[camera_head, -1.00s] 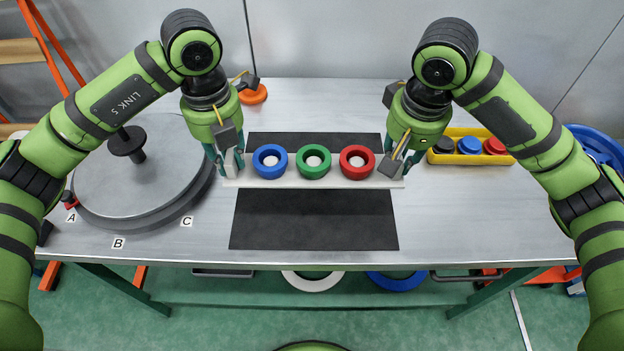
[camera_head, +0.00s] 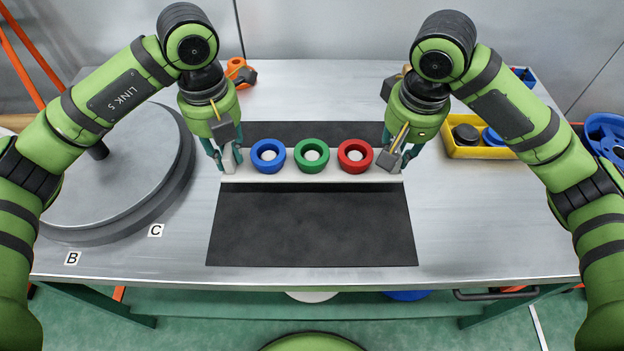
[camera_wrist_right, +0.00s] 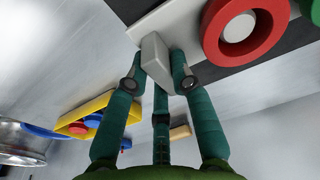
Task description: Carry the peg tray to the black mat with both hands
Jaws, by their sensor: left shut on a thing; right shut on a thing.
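The white peg tray (camera_head: 290,178) spans the black mat (camera_head: 312,228) across its far part, with a dark shadow along its front edge. I cannot tell for sure whether it is raised or touching. It carries a blue ring (camera_head: 268,167), a green ring (camera_head: 311,167) and a red ring (camera_head: 355,168) around white pegs. My left gripper (camera_head: 227,160) is shut on the tray's left end. My right gripper (camera_head: 393,160) is shut on the right end; the right wrist view shows its fingers on a pale grey block handle (camera_wrist_right: 154,58).
A large grey turntable disc (camera_head: 110,190) stands at the left, with labels B (camera_head: 72,258) and C (camera_head: 155,230) near it. A yellow bin (camera_head: 466,152) with dark and blue parts is at the right. An orange part (camera_head: 236,66) lies at the back. The front tabletop is clear.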

